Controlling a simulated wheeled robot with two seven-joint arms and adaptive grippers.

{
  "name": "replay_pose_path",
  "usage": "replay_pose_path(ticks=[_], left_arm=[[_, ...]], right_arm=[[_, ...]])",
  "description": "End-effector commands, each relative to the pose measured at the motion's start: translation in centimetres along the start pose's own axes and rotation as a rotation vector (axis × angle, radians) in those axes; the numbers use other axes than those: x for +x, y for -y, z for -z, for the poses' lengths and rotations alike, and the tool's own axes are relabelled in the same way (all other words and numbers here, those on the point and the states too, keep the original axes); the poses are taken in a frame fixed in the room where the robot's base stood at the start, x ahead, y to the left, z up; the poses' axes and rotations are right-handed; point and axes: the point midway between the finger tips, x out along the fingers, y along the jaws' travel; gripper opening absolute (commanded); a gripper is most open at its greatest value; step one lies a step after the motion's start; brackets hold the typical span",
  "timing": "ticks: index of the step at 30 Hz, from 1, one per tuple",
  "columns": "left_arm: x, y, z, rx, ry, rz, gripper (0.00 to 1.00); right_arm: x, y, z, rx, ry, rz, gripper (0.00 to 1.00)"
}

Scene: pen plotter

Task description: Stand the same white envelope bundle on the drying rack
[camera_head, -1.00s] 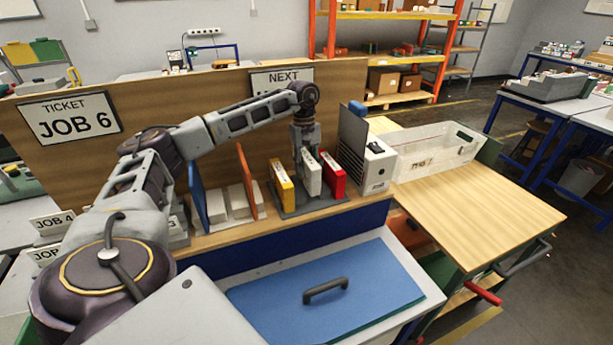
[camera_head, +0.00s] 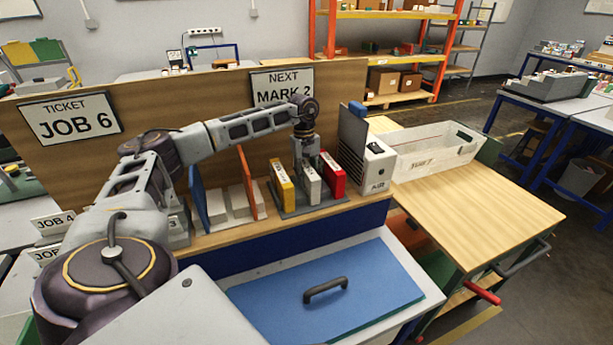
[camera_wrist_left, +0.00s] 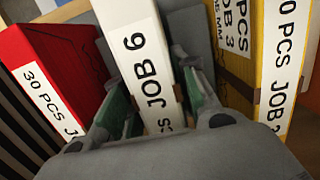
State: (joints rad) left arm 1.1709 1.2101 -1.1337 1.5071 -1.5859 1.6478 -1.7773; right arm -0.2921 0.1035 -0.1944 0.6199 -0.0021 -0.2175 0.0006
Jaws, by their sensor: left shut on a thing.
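The white envelope bundle (camera_head: 311,186) stands upright between a yellow bundle (camera_head: 283,186) and a red bundle (camera_head: 332,174) at the grey drying rack (camera_head: 296,212). In the wrist view the white bundle (camera_wrist_left: 143,62) has a "JOB 6" label. My left gripper (camera_head: 307,163) is above the rack, shut on the white bundle from above, with a finger on each side. The red bundle (camera_wrist_left: 55,80) and yellow bundle (camera_wrist_left: 278,65) flank it there. I cannot tell whether the white bundle's underside touches the rack. My right gripper is not in view.
A blue divider (camera_head: 198,195) and an orange divider (camera_head: 247,182) stand left of the rack. A grey-white box (camera_head: 377,168) stands close on the right. A wooden board with a "JOB 6" ticket (camera_head: 68,117) and a "MARK 2" sign (camera_head: 282,84) rises behind.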

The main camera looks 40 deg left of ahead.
Motion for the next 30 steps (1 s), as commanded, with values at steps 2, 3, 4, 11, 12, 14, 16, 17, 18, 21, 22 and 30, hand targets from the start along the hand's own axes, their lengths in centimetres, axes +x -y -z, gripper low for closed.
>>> replay_pose_path(ticks=[2,3,4,11,12,14,16,17,18,21,22,30], left_arm=[[0.0,0.0,0.0,0.000,0.000,-0.001,0.00],[0.0,0.0,0.0,0.000,0.000,-0.001,0.00],[0.1,0.0,0.0,0.000,0.000,0.000,0.00],[0.3,0.0,0.0,0.000,0.000,0.000,0.42],[0.3,0.0,0.0,0.000,0.000,0.000,0.47],[0.3,0.0,0.0,0.000,0.000,0.000,0.50],[0.3,0.0,0.0,0.000,0.000,0.000,0.50],[0.3,0.0,0.0,0.000,0.000,0.000,0.50],[0.3,0.0,0.0,0.000,0.000,0.000,0.50],[0.2,0.0,0.0,0.000,0.000,0.000,0.50],[0.2,0.0,0.0,0.000,0.000,0.000,0.50],[-0.7,-0.1,0.0,0.000,0.000,-0.002,0.50]], right_arm=[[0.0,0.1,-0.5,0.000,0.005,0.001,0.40],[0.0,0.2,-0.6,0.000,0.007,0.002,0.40],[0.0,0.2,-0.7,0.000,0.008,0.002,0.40],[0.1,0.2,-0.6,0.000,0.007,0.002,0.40],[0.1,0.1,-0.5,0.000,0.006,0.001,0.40],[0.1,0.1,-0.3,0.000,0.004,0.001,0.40],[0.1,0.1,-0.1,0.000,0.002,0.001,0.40],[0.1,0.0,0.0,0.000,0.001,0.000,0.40],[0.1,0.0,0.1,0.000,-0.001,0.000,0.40],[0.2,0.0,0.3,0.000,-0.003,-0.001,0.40],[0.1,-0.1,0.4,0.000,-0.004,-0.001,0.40],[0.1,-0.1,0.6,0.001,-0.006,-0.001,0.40]])
